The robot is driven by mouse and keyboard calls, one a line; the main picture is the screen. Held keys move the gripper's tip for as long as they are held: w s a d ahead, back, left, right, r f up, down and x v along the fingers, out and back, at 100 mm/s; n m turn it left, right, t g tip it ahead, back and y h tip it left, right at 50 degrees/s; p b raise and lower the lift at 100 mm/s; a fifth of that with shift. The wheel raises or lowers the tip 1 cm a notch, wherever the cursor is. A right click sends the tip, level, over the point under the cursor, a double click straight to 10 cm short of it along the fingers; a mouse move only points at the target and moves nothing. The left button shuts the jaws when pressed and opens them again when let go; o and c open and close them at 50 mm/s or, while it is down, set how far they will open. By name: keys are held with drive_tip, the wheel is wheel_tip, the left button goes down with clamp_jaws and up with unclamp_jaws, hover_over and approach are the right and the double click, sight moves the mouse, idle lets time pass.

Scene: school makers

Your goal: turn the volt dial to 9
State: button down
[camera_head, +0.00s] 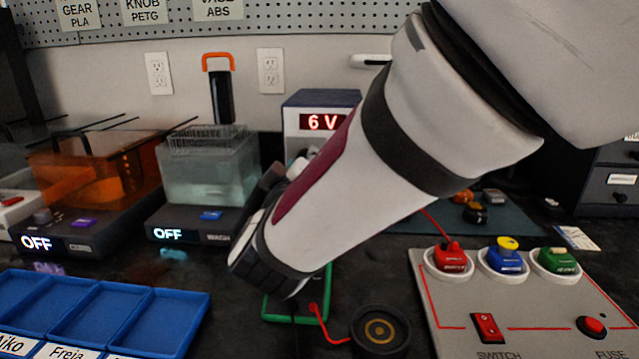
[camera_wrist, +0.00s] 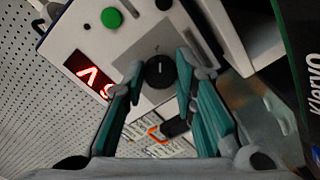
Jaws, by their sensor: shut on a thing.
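The power supply (camera_head: 297,117) stands at the back middle in the head view. Its red display (camera_head: 323,121) reads "6 V". Its black volt dial (camera_wrist: 159,73) shows in the wrist view between my fingers, with a pale mark on it. My gripper (camera_wrist: 158,77) is shut on the volt dial, one teal-padded finger on each side. In the wrist view the display (camera_wrist: 90,77) is partly covered by the left finger. A green button (camera_wrist: 112,19) is near the dial. In the head view my arm hides the dial and most of the supply's front.
A wash unit (camera_head: 208,170) and an orange-covered machine (camera_head: 95,170), both reading "OFF", stand left of the supply. Blue trays (camera_head: 115,315) are at front left. A circuit board (camera_head: 530,315) with coloured knobs is at right. A round black disc (camera_head: 380,330) lies in front.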

drive_tip(key=shift+f+m+b, duration=0.15)
drive_tip(key=shift+m+b, duration=0.25)
drive_tip(key=shift+b, duration=0.4)
drive_tip(key=c, duration=1.3)
unclamp_jaws()
drive_tip(key=shift+s+a, duration=0.1)
drive_tip(key=shift+s, duration=3.65)
